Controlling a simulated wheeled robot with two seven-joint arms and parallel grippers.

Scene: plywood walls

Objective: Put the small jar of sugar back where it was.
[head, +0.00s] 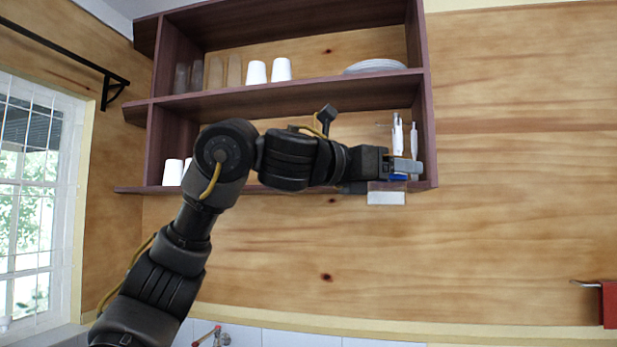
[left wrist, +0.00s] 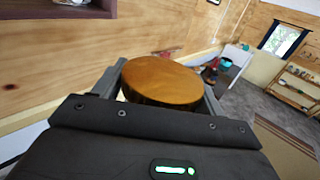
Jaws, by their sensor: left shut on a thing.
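My left gripper (head: 402,170) is at the right end of the lower shelf compartment, near the front edge. In the left wrist view its fingers (left wrist: 165,88) are shut on both sides of a thing with a round brown wooden top (left wrist: 165,80), which looks like the jar's lid. The jar's body is hidden there. A white rectangular piece (head: 386,198) shows just under the gripper at the shelf edge. My right gripper is in neither view.
The dark wooden shelf (head: 290,100) holds white cups (head: 268,71), clear glasses (head: 215,73) and plates (head: 375,66) above. Two slim white bottles (head: 398,135) stand behind my gripper, close to the shelf's right side wall (head: 427,120). More white cups (head: 173,172) stand lower left.

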